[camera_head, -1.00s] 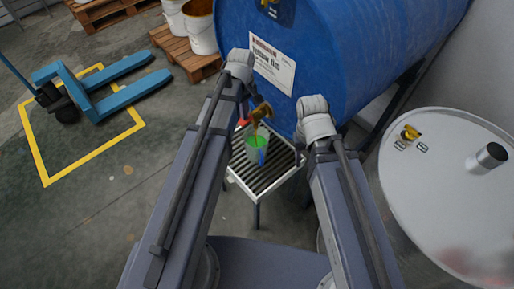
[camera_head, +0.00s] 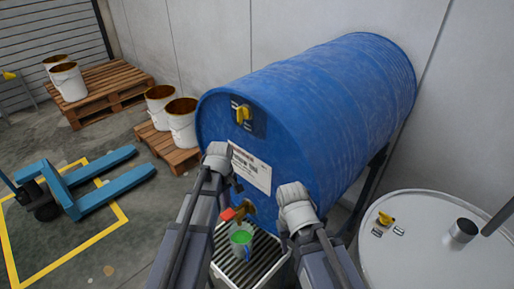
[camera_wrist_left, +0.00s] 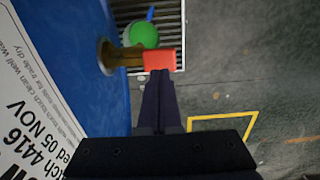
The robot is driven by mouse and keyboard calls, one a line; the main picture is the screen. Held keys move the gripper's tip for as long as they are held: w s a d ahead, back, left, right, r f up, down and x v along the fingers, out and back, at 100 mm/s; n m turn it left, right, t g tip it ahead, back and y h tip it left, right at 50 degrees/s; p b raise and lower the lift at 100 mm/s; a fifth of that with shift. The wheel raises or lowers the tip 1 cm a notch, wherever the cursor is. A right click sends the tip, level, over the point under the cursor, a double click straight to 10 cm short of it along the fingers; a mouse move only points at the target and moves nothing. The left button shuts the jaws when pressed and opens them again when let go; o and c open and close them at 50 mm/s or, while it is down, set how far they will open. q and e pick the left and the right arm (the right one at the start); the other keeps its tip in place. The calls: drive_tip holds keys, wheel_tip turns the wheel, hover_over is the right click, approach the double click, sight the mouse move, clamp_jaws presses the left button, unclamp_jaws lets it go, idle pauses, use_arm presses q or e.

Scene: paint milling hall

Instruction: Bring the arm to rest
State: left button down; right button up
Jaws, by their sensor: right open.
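My left gripper (camera_head: 237,185) is in front of the blue drum's face, near the tap's red handle (camera_head: 228,214). In the left wrist view its fingers (camera_wrist_left: 160,88) look closed together, with the red handle (camera_wrist_left: 160,61) just beyond their tips. I see no object held between them. My right gripper (camera_head: 284,224) is open at the right of the tap, mostly hidden behind its own wrist. A cup with green content (camera_head: 241,237) and a blue handle stands on the grate under the brass tap (camera_head: 247,207).
The blue drum (camera_head: 320,95) lies on a stand behind both arms. A blue pallet jack (camera_head: 75,185) and pallets with white buckets (camera_head: 182,120) are at left. Open floor lies between.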

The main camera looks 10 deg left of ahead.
use_arm(q)
drive_tip(key=s+d+m+y, duration=0.1)
drive_tip(key=s+d+m, duration=0.9)
drive_tip(key=s+m, duration=0.4)
drive_tip(key=shift+s+d, duration=0.15)
drive_tip(key=shift+d, duration=0.1)
